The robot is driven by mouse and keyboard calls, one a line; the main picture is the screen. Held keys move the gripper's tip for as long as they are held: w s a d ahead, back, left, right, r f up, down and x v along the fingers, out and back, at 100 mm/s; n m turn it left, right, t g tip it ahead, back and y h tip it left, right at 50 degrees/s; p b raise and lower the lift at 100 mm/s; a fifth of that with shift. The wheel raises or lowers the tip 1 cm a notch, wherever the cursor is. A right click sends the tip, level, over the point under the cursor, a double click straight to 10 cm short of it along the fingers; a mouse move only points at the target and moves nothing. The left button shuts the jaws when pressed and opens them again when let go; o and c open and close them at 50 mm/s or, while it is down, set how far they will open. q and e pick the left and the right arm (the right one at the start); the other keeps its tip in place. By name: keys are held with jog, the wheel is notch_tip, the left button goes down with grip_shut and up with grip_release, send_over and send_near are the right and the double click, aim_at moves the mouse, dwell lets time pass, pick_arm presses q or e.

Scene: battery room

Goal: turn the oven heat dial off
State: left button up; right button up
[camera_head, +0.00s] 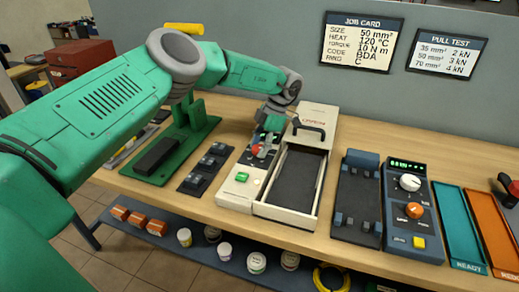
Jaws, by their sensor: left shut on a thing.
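The oven (312,117) is a cream box with a black handle, in the middle of the bench. A long dark bed in a cream frame (265,210) stretches in front of it. A cream control panel (228,202) runs along its left side. It carries a red heat dial (257,150) and a green button (242,177). My left gripper (263,146) reaches down from the green arm and is shut on the red dial. The gripper partly hides the dial, so I cannot tell its setting. My right gripper is not in view.
Left are a green press (203,128) and a dark block rack (193,183). Right are a dark fixture (348,212), a blue meter (424,232) with knobs, and teal (453,222) and orange (487,225) trays. A lower shelf holds jars and orange blocks.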

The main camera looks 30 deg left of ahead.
pick_arm(q)
jog(key=shift+w+a+r, duration=0.1)
jog(key=shift+w+r, duration=0.15)
jog(key=o, duration=1.1)
jog(key=shift+o, duration=0.2)
jog(key=shift+f, duration=0.15)
jog(key=v, duration=1.2)
jog(key=shift+w, duration=0.15)
jog(key=shift+f, duration=0.1)
